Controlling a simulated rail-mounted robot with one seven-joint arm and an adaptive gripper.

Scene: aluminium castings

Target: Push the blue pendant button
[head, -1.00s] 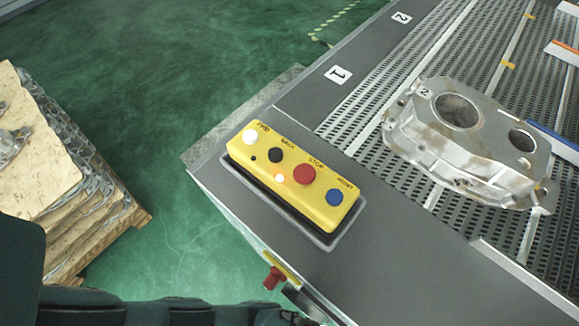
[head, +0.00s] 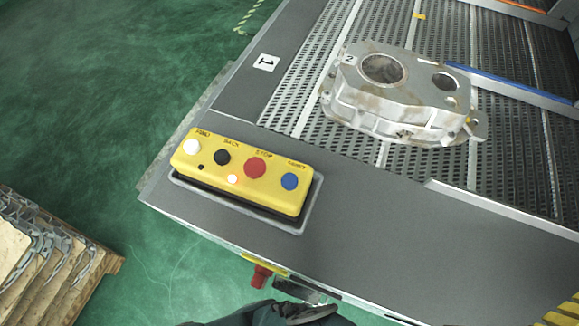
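The yellow pendant box (head: 262,194) lies in a grey tray on the dark grey ledge of the table. The blue button (head: 290,181) is at its right end, unobstructed, under a small printed label. To its left on the box are a red button (head: 255,167), a black button (head: 222,157) and a white button (head: 192,146). A small lamp (head: 232,179) glows below them. A dark part of my arm, seemingly my gripper (head: 303,313), shows at the bottom edge, below and apart from the box. It is cut off, and its fingers cannot be made out.
An aluminium casting (head: 405,105) marked 2 lies on the perforated table top behind the box. A red knob (head: 261,275) sticks out from the table's front side. A pallet (head: 70,270) with stacked castings stands at lower left on the green floor. The ledge right of the box is clear.

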